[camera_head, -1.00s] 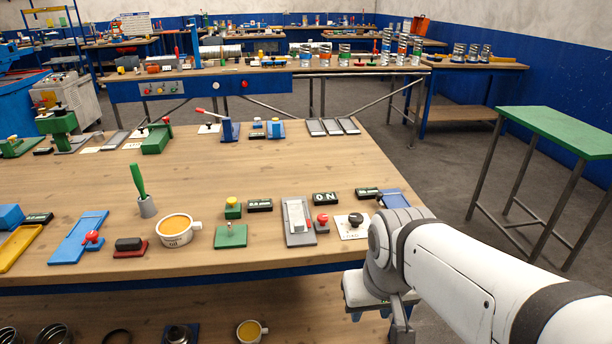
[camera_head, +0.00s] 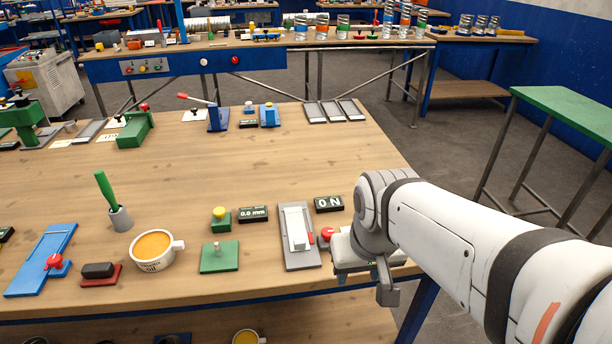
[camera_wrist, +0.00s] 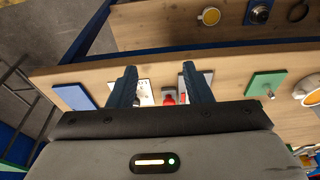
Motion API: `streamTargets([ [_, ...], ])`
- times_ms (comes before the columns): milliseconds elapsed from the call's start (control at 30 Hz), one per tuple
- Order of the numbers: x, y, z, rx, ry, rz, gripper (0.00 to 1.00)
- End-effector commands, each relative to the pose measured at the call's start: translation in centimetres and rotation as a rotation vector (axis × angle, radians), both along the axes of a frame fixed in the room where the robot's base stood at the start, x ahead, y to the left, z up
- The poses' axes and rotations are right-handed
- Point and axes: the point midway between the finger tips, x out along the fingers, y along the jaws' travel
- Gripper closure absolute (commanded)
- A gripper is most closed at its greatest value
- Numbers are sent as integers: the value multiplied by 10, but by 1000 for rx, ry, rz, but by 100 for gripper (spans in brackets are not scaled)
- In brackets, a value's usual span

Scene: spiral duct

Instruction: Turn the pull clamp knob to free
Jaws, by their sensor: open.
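A white plate with a label (camera_wrist: 144,88) lies near the table's front edge. It shows between my fingers in the wrist view, partly behind the left finger. In the earlier head view it carries a round black knob, probably the pull clamp knob. The arm hides it in the head view now. My gripper (camera_wrist: 159,67) is open and empty, above the table edge. A red knob (camera_wrist: 169,98) stands beside the plate, between the fingers in the wrist view; it also shows in the head view (camera_head: 327,234). I cannot tell the knob's setting.
A grey plate with a white lever (camera_head: 296,236), an ON display (camera_head: 328,204), a green plate (camera_head: 220,257) and an orange-filled cup (camera_head: 152,250) stand left of my arm. A blue plate (camera_wrist: 74,97) lies at the other side. The middle of the table is clear.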

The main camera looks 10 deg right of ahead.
Motion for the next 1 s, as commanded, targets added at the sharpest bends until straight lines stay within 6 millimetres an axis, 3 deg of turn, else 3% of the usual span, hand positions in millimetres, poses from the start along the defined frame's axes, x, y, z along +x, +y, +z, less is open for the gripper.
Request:
streamTargets([
  [167,36,5,3,37,40,-173,47],
  [400,128,4,-2,105,128,-667,47],
  [600,187,4,-17,126,176,-1000,47],
  [767,208,4,-25,130,191,-1131,47],
  [1000,211,4,-51,128,197,-1161,47],
])
